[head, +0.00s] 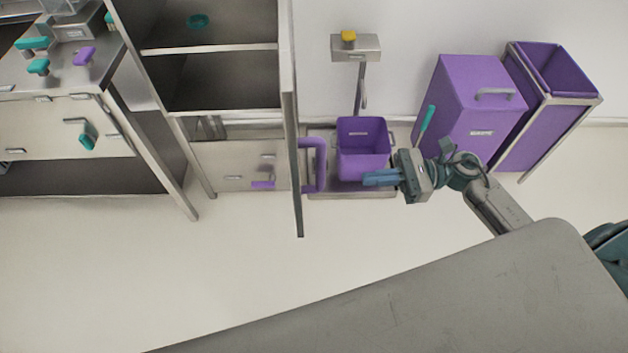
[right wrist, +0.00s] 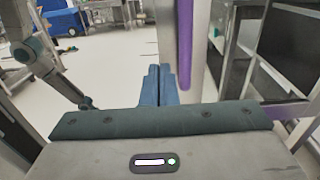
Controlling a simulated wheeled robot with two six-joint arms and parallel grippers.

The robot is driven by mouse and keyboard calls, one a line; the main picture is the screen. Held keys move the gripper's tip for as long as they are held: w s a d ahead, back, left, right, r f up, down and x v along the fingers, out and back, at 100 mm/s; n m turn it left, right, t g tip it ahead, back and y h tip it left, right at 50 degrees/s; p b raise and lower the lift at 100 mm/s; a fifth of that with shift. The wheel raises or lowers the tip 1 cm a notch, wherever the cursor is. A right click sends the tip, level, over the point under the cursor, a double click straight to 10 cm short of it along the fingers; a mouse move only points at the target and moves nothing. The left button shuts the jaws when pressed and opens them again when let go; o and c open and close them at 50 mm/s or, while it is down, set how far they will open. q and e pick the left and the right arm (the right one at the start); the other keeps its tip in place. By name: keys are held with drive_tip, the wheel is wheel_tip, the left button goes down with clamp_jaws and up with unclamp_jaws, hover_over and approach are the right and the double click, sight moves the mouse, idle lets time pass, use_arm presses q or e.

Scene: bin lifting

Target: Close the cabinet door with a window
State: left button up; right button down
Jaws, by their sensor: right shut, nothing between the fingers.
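A purple handle (head: 319,165) sits on the door's right-hand face. In the right wrist view the door (right wrist: 199,45) and its purple handle (right wrist: 185,45) rise just right of the fingertips. My right gripper (head: 366,179) is shut and empty, its blue fingers pointing left toward the handle, apart from it in the head view. My left gripper is not in view.
A purple bin (head: 362,150) on a scale stands behind my right gripper. Two larger purple bins, one lidded (head: 470,105) and one open (head: 548,100), stand at the right. A steel counter (head: 60,125) stands at the left. The floor in front of the door is clear.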

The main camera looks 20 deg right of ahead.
drive_tip(key=p, duration=0.5)
hover_over(318, 182)
drive_tip(key=s, duration=0.3)
drive_tip(key=shift+s+r, duration=0.1)
drive_tip(key=shift+r, duration=0.15)
drive_tip(key=shift+a, duration=0.55)
drive_tip(key=shift+w+a+f, duration=0.15)
drive_tip(key=shift+w+f, duration=0.05)
